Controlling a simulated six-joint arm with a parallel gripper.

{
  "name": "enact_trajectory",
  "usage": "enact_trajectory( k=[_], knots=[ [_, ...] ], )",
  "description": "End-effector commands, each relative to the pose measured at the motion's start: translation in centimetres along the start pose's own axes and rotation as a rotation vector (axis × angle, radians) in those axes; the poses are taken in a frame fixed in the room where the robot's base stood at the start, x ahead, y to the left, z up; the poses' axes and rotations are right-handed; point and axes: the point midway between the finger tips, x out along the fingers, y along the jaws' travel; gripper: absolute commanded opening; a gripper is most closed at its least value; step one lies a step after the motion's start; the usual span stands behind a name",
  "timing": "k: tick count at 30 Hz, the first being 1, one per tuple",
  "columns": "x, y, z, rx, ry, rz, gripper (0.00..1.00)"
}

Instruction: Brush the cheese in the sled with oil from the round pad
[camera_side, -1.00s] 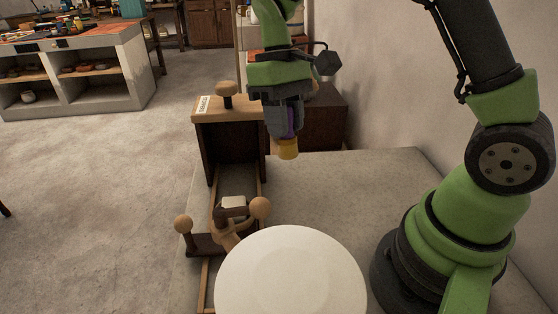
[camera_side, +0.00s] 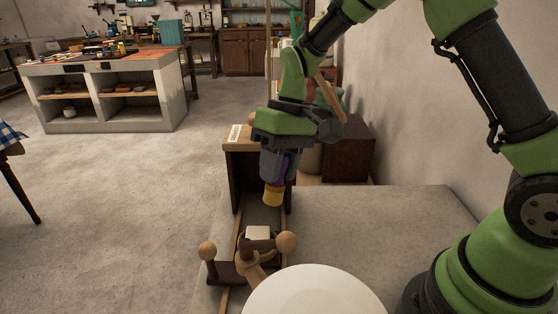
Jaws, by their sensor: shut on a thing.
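My gripper (camera_side: 279,165) is shut on a brush (camera_side: 274,195) with a purple handle and a yellow end, pointing down. The brush end hangs behind and slightly right of the cheese (camera_side: 258,232), a small white block, with a visible gap. The cheese sits in the wooden sled (camera_side: 257,246), which has a round knob (camera_side: 286,242) on its right. The sled is on a wooden rail frame in front of a dark wooden box (camera_side: 233,180). A large round white disc (camera_side: 315,294) lies at the front; I cannot tell whether it is the round pad.
The grey worktop (camera_side: 390,225) is clear right of the sled. A dark brown box (camera_side: 347,148) stands at the back against the wall. A shelved stone counter (camera_side: 110,95) is far off at the left.

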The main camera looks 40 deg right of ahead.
Motion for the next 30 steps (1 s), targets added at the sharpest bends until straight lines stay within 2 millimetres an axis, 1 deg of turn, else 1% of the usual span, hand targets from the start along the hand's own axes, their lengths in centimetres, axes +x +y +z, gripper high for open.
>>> enact_trajectory(
  k=[4,8,13,17,30],
  knots=[
    [-0.1,0.0,0.0,0.000,0.000,0.000,0.05],
    [-0.8,-0.3,0.1,0.001,0.001,-0.001,0.05],
    [-0.3,-0.1,0.1,0.001,-0.002,-0.001,0.05],
    [0.4,0.1,0.0,0.000,-0.002,-0.001,0.05],
    [4.2,1.4,-0.4,0.001,-0.003,0.000,0.05]
  ],
)
